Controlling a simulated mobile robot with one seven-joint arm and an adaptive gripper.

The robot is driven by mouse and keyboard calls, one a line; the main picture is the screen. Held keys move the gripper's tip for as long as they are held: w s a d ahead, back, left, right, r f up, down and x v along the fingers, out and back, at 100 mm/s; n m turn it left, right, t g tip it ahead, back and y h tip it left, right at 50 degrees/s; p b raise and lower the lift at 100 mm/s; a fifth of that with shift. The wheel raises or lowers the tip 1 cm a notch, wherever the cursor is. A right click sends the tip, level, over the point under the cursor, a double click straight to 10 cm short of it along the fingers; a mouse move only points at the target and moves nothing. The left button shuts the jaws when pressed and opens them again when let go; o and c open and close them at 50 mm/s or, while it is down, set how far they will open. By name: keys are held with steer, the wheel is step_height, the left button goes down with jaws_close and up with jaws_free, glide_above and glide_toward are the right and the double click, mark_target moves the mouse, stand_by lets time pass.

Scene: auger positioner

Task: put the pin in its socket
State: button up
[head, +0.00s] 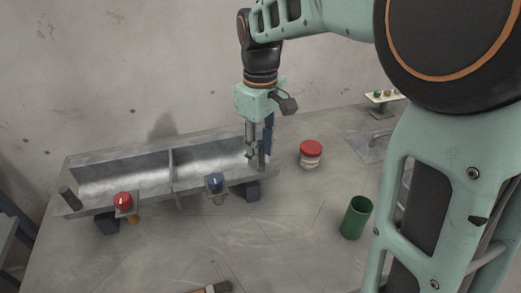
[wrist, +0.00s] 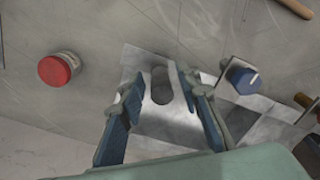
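My gripper (head: 259,150) is over the right end of a grey metal trough (head: 110,168), pointing down. In the wrist view my gripper (wrist: 160,76) has its two blue-padded fingers apart. A dark upright cylinder (head: 262,157), which looks like the pin, stands at the trough's right end, beside the fingertips. In the wrist view a rounded grey shape (wrist: 160,86) lies between the fingers, over the light end plate (wrist: 175,125); I cannot tell whether they touch it. A similar dark post (head: 69,198) leans at the trough's left end. I cannot make out which part is the socket.
A red knob (head: 123,200) and a blue knob (head: 215,181) stick out from the trough's front. A red-lidded jar (head: 310,154) stands to the right, with a green cup (head: 355,218) nearer. A small stand (head: 381,98) is at the back right. The front middle table is mostly clear.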

steer(key=shift+r, duration=0.15)
step_height(320, 180, up, 12)
steer(key=shift+p, duration=0.65)
